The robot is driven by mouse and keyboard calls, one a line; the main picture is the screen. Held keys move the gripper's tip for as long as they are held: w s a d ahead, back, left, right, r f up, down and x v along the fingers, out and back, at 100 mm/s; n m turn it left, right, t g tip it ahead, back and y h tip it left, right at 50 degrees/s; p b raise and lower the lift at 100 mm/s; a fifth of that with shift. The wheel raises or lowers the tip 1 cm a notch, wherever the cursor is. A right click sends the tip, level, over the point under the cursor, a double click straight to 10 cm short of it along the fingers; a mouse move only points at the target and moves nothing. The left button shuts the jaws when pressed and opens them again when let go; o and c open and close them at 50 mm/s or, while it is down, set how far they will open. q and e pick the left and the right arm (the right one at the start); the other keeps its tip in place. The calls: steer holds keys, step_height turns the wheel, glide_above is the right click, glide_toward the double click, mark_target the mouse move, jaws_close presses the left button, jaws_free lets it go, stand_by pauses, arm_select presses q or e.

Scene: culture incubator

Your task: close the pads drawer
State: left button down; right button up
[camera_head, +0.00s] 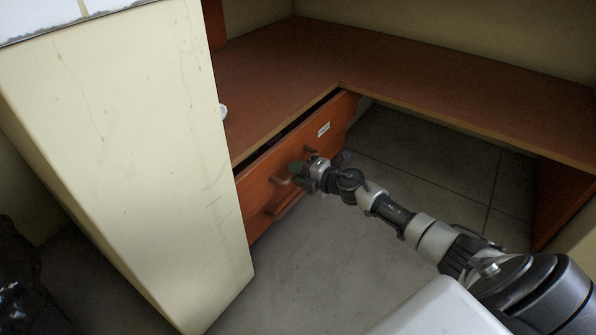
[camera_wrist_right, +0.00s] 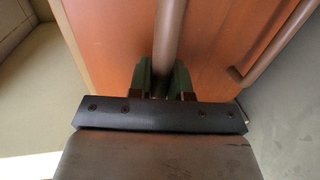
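The orange-brown drawer front (camera_head: 262,187) under the wooden desk carries a small white label (camera_head: 323,129), too small to read. A dark gap shows along its top edge below the desktop, so it stands a little out. My right gripper (camera_head: 305,171) is at the upper bar handle (camera_head: 280,181). In the right wrist view, the green fingers (camera_wrist_right: 161,80) lie on both sides of this handle (camera_wrist_right: 169,35) and close on it. A second bar handle (camera_wrist_right: 270,45) shows to the right there. My left gripper is not in view.
A tall cream cabinet (camera_head: 130,150) stands close on the left and hides part of the desk and drawer. The L-shaped desktop (camera_head: 440,95) runs to the right. Open floor (camera_head: 320,245) lies in front of the drawer. A small white object (camera_head: 223,111) shows at the cabinet's edge.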

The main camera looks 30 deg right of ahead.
mark_target(285, 165)
jaws_close()
steer(key=shift+w+a, duration=0.1)
steer(key=shift+w, duration=0.15)
steer(key=x, duration=0.3)
steer(key=shift+w+r, duration=0.1)
steer(key=shift+r, duration=0.3)
steer(key=o, duration=0.7)
jaws_free()
steer(key=shift+w+a, duration=0.15)
steer(key=shift+w, duration=0.05)
steer(key=shift+s+p, duration=0.1)
steer(key=shift+p, duration=0.25)
